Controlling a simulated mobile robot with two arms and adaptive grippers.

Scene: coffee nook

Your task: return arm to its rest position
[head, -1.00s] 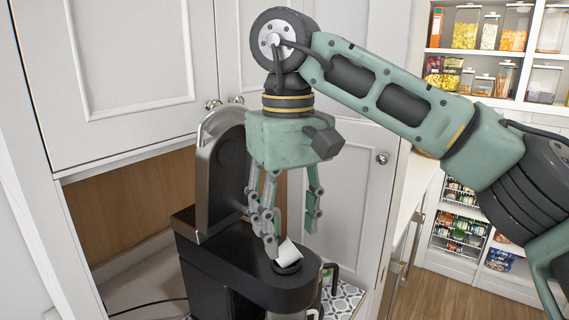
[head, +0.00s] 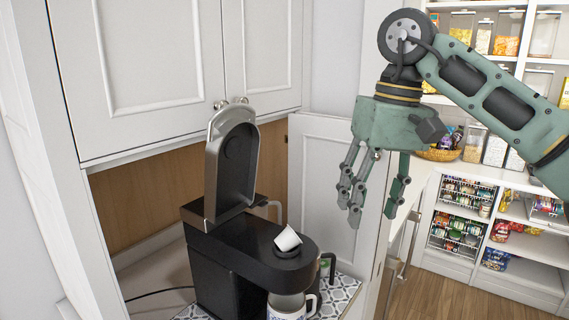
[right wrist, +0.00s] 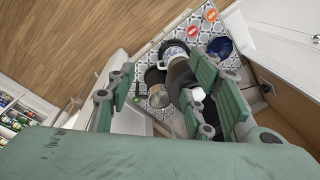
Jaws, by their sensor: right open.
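My right gripper (head: 375,210) is open and empty in the head view. It hangs with its fingers down, to the right of the black coffee machine (head: 235,265) and apart from it. Its fingers also show in the right wrist view (right wrist: 165,108), with the counter items beyond them. The machine's lid (head: 232,165) stands raised. A small white pod (head: 287,239) sits tilted on the round opening at the machine's front. A white and blue mug (head: 292,308) stands below, partly cut off by the frame edge. My left gripper is not in view.
White cabinet doors (head: 160,60) hang above the machine, and an open lower door (head: 325,180) stands behind my gripper. Pantry shelves (head: 480,215) with jars and packets are at the right. A patterned mat (head: 345,290) lies under the machine. Wooden floor (head: 430,295) is clear at lower right.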

